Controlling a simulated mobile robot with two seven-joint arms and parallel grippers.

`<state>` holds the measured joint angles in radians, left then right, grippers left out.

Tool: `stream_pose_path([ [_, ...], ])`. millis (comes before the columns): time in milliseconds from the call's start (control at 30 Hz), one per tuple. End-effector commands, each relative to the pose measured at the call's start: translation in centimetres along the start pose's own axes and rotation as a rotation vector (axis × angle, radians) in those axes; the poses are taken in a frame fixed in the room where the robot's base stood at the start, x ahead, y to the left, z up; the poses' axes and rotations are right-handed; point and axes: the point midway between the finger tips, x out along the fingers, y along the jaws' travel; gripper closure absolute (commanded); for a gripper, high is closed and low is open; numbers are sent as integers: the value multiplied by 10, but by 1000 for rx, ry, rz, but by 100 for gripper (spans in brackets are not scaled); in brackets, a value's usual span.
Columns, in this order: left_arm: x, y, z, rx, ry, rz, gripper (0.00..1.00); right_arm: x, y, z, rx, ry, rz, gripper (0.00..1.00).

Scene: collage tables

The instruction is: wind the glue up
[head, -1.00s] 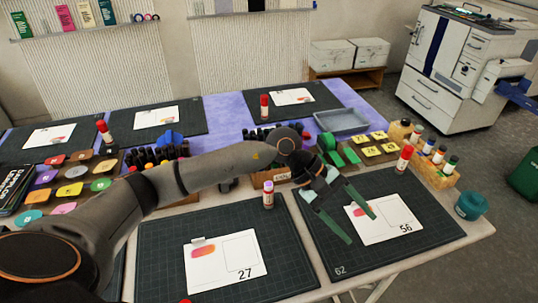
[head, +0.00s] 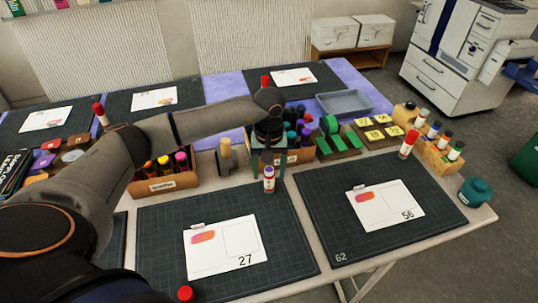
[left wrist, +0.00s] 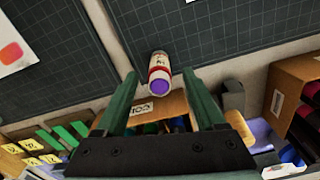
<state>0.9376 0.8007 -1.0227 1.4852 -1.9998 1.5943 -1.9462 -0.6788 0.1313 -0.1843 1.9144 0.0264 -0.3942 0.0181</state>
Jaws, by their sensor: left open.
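A white glue stick with a red band and a purple top (head: 268,181) stands upright at the far edge of the cutting mat marked 27 (head: 160,235). My left gripper (head: 268,166) is over it, pointing down and open. In the left wrist view the glue stick (left wrist: 159,70) shows its purple end towards me. It lies between the tips of the two green fingers (left wrist: 160,80), with gaps visible on both sides. My right gripper is not in view.
Glue sticks with red tops stand at other mats, one (head: 409,143) behind the mat marked 62 (head: 325,225). A marker box (head: 165,184) and a wooden stamp (head: 226,158) are left of the gripper. A teal jar (head: 475,191) is at the right edge.

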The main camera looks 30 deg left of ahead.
Motion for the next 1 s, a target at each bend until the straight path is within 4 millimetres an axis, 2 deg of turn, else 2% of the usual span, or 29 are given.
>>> stream_pose_path([
  [100,22,0,1,-1,-4,-2,28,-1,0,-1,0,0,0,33],
  [300,42,0,0,0,-2,1,28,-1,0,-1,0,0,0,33],
  [700,48,0,0,0,0,1,30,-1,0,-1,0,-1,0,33],
  [1000,47,0,0,0,0,2,63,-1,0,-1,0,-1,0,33],
])
